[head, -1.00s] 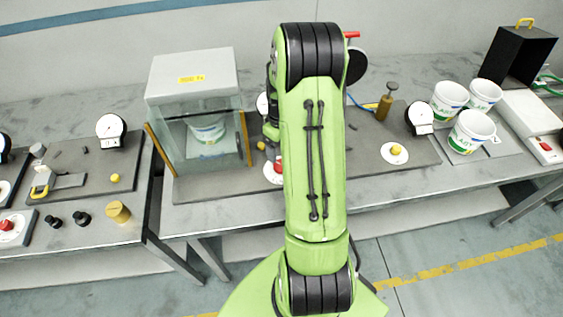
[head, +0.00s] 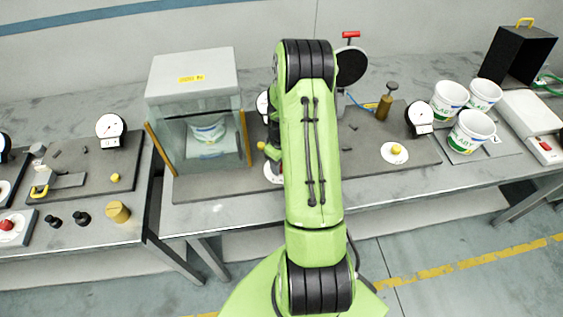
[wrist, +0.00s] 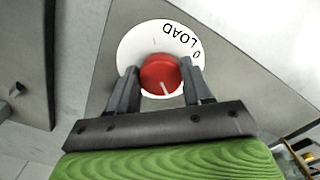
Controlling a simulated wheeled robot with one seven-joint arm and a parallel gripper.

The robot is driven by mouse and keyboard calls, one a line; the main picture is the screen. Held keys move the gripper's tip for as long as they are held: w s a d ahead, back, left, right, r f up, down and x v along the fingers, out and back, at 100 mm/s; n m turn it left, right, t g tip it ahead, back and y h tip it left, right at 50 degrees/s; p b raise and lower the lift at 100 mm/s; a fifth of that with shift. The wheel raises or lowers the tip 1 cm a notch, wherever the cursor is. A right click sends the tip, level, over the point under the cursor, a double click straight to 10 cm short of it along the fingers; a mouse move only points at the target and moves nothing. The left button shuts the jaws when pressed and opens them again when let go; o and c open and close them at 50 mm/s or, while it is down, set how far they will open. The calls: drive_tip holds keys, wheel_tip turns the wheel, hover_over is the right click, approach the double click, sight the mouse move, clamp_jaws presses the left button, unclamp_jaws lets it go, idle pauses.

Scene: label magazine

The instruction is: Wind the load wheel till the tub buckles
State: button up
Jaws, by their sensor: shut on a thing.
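The load wheel is a red round knob (wrist: 161,74) with a white mark, set on a white dial (wrist: 130,48) lettered LOAD and 0 in the wrist view. My gripper (wrist: 161,82) has a finger on each side of the knob and is shut on it. In the head view my arm hides the gripper and the knob; only a rim of the dial shows. The tub (head: 209,129), white with a green and blue label, stands upright inside the clear-walled press box (head: 193,75). I see no clear buckling in it. A gauge beside the box is mostly hidden by my arm.
Several white tubs (head: 472,131) stand at the right near a black box (head: 517,56). A brass pump (head: 385,102) and a gauge (head: 420,117) stand right of my arm. The left bench holds another gauge (head: 111,127) and small weights (head: 118,211).

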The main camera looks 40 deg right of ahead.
drive_tip(key=shift+c, duration=0.6)
drive_tip(key=shift+m+b, duration=0.8)
drive_tip(key=shift+m, duration=0.2)
drive_tip(key=shift+a+m+b, duration=0.1)
drive_tip(key=shift+m+b, duration=0.95)
drive_tip(key=shift+m, duration=1.15)
drive_tip(key=o, duration=1)
drive_tip(key=shift+o, duration=0.2)
drive_tip(key=shift+r, duration=0.15)
